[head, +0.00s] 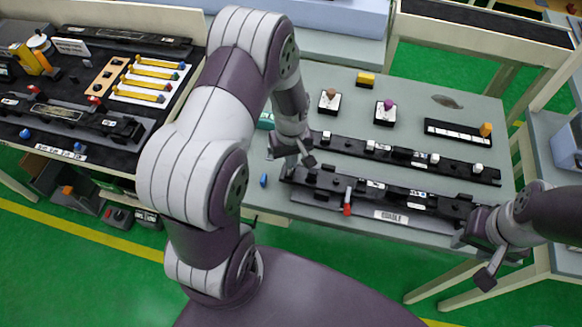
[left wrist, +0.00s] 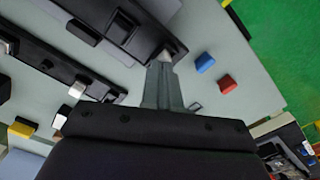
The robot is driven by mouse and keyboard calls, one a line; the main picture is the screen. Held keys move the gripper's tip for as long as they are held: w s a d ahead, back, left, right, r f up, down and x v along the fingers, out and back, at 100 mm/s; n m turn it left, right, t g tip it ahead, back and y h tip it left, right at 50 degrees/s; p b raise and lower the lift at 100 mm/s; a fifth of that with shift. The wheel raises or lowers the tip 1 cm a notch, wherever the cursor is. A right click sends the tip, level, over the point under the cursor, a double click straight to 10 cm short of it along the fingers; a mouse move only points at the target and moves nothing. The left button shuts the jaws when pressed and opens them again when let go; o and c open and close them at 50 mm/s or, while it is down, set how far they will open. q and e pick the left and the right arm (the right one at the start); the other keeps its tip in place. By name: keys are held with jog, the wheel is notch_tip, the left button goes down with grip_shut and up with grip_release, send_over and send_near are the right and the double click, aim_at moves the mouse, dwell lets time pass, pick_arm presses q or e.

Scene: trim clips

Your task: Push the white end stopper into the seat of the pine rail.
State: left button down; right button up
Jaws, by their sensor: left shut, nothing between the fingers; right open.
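Two long black rails lie on the grey table, a near rail (head: 385,193) and a far rail (head: 400,155). I cannot tell from lettering or colour which is the pine rail. My left gripper (head: 305,163) is shut and empty at the left end of the near rail. In the left wrist view its closed fingers (left wrist: 164,80) point at that rail's end (left wrist: 122,24). A small pale piece (left wrist: 174,52), seemingly the white end stopper, shows at the fingertips; how deep it sits is hidden. My right gripper (head: 478,260) is open by the near rail's right end.
A blue block (head: 263,180) lies left of the near rail; a red block (left wrist: 227,84) is beside it in the left wrist view. A red-tipped piece (head: 348,208) stands at the near rail's front. Button boxes (head: 385,112) and a clip tray (head: 458,133) stand farther back.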

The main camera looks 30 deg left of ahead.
pick_arm(q)
notch_tip(320, 180, up, 7)
jog(key=p, duration=0.6)
dwell(0.3)
